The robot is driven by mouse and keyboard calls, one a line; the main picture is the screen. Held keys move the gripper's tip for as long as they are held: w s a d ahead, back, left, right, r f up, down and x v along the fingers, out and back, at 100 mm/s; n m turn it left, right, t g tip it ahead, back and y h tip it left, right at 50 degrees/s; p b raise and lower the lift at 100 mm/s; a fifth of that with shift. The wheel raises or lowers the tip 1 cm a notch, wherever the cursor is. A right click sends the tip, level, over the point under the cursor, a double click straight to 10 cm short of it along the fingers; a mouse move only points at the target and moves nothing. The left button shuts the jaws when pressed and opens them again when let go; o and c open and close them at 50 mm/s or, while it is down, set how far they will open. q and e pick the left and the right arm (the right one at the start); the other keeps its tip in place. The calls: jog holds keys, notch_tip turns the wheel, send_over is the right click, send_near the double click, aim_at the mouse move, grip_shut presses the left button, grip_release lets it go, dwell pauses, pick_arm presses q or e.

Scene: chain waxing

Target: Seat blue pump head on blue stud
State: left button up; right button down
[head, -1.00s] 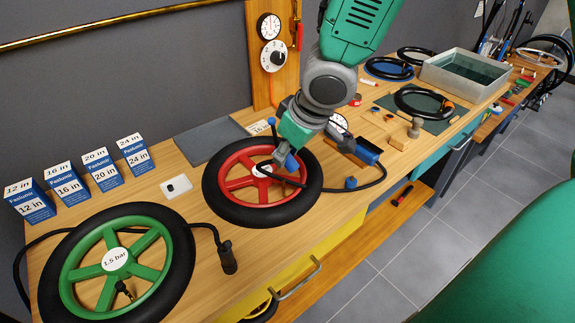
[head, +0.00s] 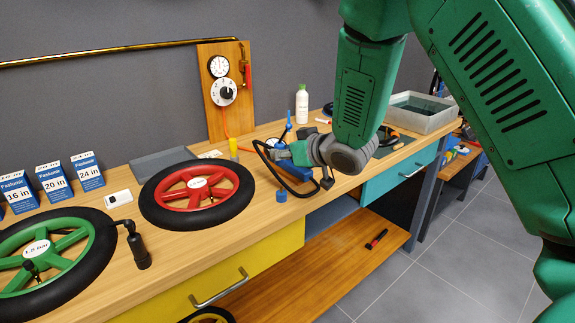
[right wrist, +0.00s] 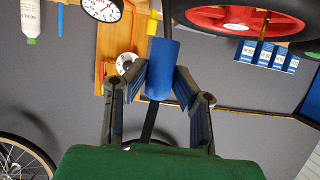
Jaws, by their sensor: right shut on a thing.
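My right gripper (head: 274,152) is right of the red wheel (head: 197,194), above the bench. In the right wrist view its two fingers (right wrist: 162,88) are shut on the blue pump head (right wrist: 163,62), a blue cylinder with a dark hose at it. In the head view the pump head is too small and covered to make out well. A short blue cylinder (head: 282,195), which looks like the blue stud, stands near the bench's front edge, below and apart from the gripper. A black hose (head: 262,165) loops beside the gripper. My left gripper is not in view.
A blue pump base (head: 296,177) lies just behind the short blue cylinder. A yellow cylinder (head: 233,149) stands behind the red wheel. A white bottle (head: 302,104) and a grey tray (head: 424,112) are farther back. A green wheel (head: 40,251) is at left.

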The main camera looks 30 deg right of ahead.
jog(key=f+b, duration=0.1)
jog(key=d+f+b, duration=0.1)
jog(key=f+b, duration=0.2)
jog(key=f, duration=0.1)
jog(key=shift+d+f, duration=0.2)
jog(key=shift+d, duration=0.2)
jog(key=shift+a+f+b, duration=0.25)
jog(key=shift+a+b, duration=0.05)
jog(key=shift+b, duration=0.25)
jog(key=shift+a+f, duration=0.1)
jog(key=shift+a, duration=1)
jog(key=shift+d+f, duration=0.2)
jog(key=shift+d, duration=0.35)
jog(key=shift+d+f, duration=0.2)
jog(key=shift+d, duration=0.45)
jog(key=shift+a+r, duration=0.15)
jog(key=shift+a, duration=0.45)
jog(key=shift+a+r, duration=0.15)
jog(key=shift+a, duration=0.45)
jog(key=shift+d+f, duration=0.25)
jog(key=shift+d, duration=0.4)
jog(key=shift+a+r, duration=0.15)
jog(key=shift+a, duration=0.55)
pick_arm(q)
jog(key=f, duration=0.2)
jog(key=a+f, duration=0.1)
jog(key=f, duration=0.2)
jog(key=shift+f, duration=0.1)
